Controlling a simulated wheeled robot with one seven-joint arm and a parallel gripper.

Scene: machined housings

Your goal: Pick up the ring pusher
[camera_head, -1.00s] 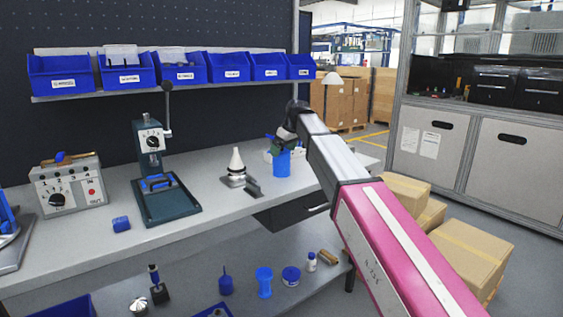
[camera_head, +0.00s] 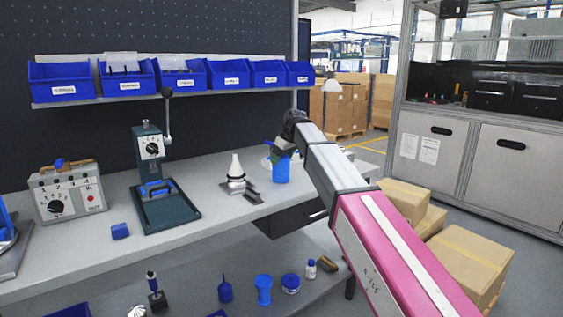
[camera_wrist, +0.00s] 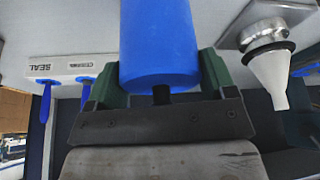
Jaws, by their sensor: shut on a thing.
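The ring pusher appears to be the blue cylinder (camera_head: 281,170), upright at the bench's right end. My gripper (camera_head: 283,146) is at its top, and my arm reaches in from the right. In the wrist view the blue cylinder (camera_wrist: 160,40) fills the space between the green fingers of my gripper (camera_wrist: 160,78), which are shut on it. A short dark stub shows at the cylinder's near end. I cannot tell whether its base touches the bench.
A white cone on a metal base (camera_head: 236,172) stands just left, with a dark tool (camera_head: 253,195) beside it. A white rack labelled SEAL (camera_wrist: 60,66) is close to the gripper. A lever press (camera_head: 155,180) stands further left. Blue bins (camera_head: 232,74) line the shelf above.

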